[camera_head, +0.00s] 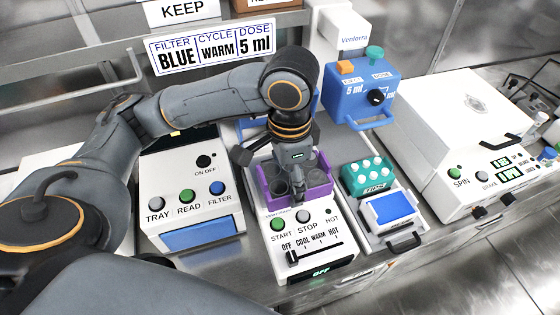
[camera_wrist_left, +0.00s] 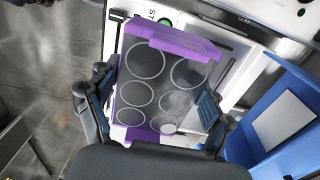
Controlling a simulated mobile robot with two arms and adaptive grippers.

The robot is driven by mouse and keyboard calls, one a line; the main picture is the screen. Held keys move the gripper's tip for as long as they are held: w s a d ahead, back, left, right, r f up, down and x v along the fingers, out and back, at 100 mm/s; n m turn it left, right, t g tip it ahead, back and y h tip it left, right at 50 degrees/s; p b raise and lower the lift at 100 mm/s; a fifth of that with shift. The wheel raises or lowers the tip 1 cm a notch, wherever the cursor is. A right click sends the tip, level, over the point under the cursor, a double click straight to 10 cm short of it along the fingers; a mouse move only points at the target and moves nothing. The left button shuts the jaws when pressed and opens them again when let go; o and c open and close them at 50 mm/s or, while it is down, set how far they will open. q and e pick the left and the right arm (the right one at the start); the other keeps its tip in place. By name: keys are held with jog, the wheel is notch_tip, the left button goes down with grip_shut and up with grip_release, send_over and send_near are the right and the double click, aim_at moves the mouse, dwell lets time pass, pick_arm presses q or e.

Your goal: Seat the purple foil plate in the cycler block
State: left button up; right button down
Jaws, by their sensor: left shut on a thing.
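The purple foil plate (camera_head: 316,193) has purple ends and a clear top with several round wells. It also shows in the left wrist view (camera_wrist_left: 172,41), at an angle to the white machine under it. My left gripper (camera_head: 297,184) points down and is shut on the plate, with a finger on each side (camera_wrist_left: 152,105). The cycler block is the white unit (camera_head: 310,238) with START, STOP and a slider at OFF. The plate is over its rear part. The seat is hidden by the plate and gripper, and I cannot tell if they touch. My right gripper is not in view.
A white reader (camera_head: 190,175) with TRAY, READ and FILTER buttons stands left of the cycler. On the right are a teal rack (camera_head: 367,178) with white caps, a blue dispenser (camera_head: 358,92) and a white spinner (camera_head: 455,125). A sign (camera_head: 215,48) reads BLUE, WARM, 5 ml.

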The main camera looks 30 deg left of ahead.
pick_arm(q)
jog(key=w+a+f, duration=0.2)
jog(key=w, duration=0.1)
jog(key=w+a+f, duration=0.2)
jog(key=w+f, duration=0.1)
jog(key=w+a+f+p, duration=0.1)
jog(key=w+a+f, duration=0.1)
jog(key=w, duration=0.1)
jog(key=shift+w+a+f, duration=0.15)
jog(key=shift+a+f, duration=0.05)
jog(key=shift+f, duration=0.2)
jog(key=shift+w+a+f, duration=0.2)
jog(key=shift+w+f, duration=0.15)
jog(key=shift+f, duration=0.15)
notch_tip(320, 180, down, 3)
jog(key=shift+w+a+f+p, duration=0.1)
jog(key=shift+w+a+p, duration=0.05)
jog(key=shift+p, duration=0.55)
jog(key=shift+f, duration=0.25)
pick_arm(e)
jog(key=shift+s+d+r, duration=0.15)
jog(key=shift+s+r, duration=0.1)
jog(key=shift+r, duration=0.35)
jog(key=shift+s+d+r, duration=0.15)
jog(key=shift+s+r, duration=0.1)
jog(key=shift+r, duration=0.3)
pick_arm(q)
jog(key=shift+f, duration=0.1)
jog(key=o, duration=1.2)
